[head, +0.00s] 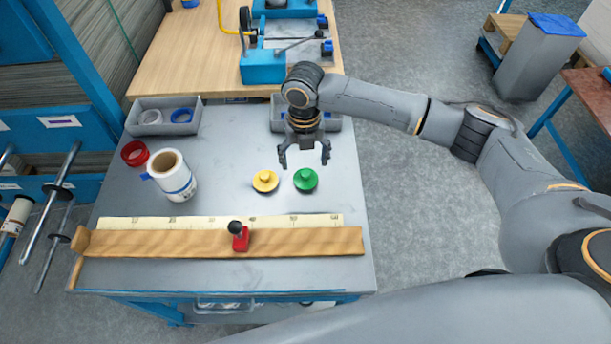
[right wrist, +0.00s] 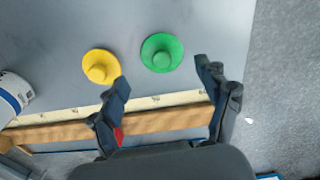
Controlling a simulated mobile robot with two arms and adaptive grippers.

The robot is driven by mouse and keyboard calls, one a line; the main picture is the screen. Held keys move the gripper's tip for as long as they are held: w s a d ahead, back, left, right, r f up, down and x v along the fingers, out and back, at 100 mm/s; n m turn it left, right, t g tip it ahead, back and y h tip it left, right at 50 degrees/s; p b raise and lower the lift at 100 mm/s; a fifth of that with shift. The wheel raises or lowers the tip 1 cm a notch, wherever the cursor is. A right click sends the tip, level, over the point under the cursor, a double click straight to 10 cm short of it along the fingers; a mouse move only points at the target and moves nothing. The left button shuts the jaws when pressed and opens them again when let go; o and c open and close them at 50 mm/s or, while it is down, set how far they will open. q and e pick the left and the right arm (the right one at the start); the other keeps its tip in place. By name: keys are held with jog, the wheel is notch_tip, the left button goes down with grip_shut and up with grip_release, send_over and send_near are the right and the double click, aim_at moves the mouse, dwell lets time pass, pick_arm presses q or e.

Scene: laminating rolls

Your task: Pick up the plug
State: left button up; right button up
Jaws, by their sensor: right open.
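Two round plugs with a raised knob stand on the grey worktop (head: 215,150): a green plug (head: 305,181) and, to its left, a yellow plug (head: 265,182). The right wrist view also shows the green plug (right wrist: 161,53) and the yellow plug (right wrist: 100,66). My right gripper (head: 304,162) is open and empty, apparently above the worktop by the green plug. In the right wrist view its fingertips (right wrist: 163,72) are spread, with the green plug beyond the gap between them. Neither plug is touched, as far as I can see. My left gripper is not in view.
A white roll (head: 174,178) and a red tape ring (head: 134,153) stand at left. A wooden rail (head: 170,243) with a red slider (head: 240,240) and a ruler lies in front. Grey bins (head: 165,104) are at the back. The worktop's middle is clear.

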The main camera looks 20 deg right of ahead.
aim_at(306, 173)
notch_tip(306, 173, down, 6)
jog(key=shift+s+d+r+p, duration=0.1)
jog(key=shift+r+p, duration=0.1)
jog(key=shift+p, duration=0.6)
jog(key=shift+f, duration=0.3)
jog(key=c, duration=0.8)
